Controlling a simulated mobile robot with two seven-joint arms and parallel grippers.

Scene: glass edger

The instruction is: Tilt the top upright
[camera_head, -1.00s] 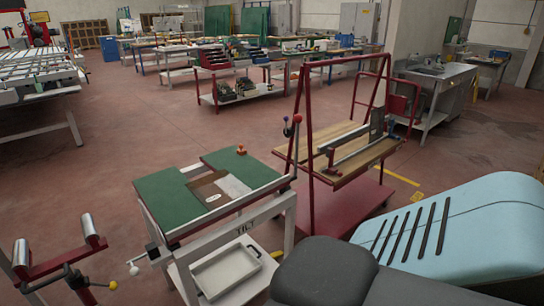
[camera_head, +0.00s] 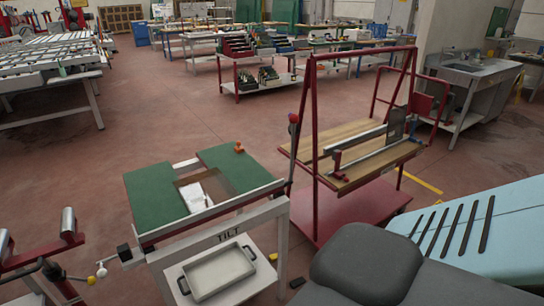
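The tilting table's top lies flat, with green panels (camera_head: 155,198) and an open middle between them. A metal bar runs along its front edge. A small orange object (camera_head: 239,147) sits on the far right of the top. A white knob (camera_head: 101,272) and a yellow knob (camera_head: 91,280) are at the lower left. Neither of my grippers is in view.
A grey tray (camera_head: 218,272) rests on the table's lower shelf. A red cart (camera_head: 345,212) with wooden shelves stands close on the right. A red stand with metal rollers (camera_head: 68,224) is at the left. The floor (camera_head: 160,125) behind the table is open.

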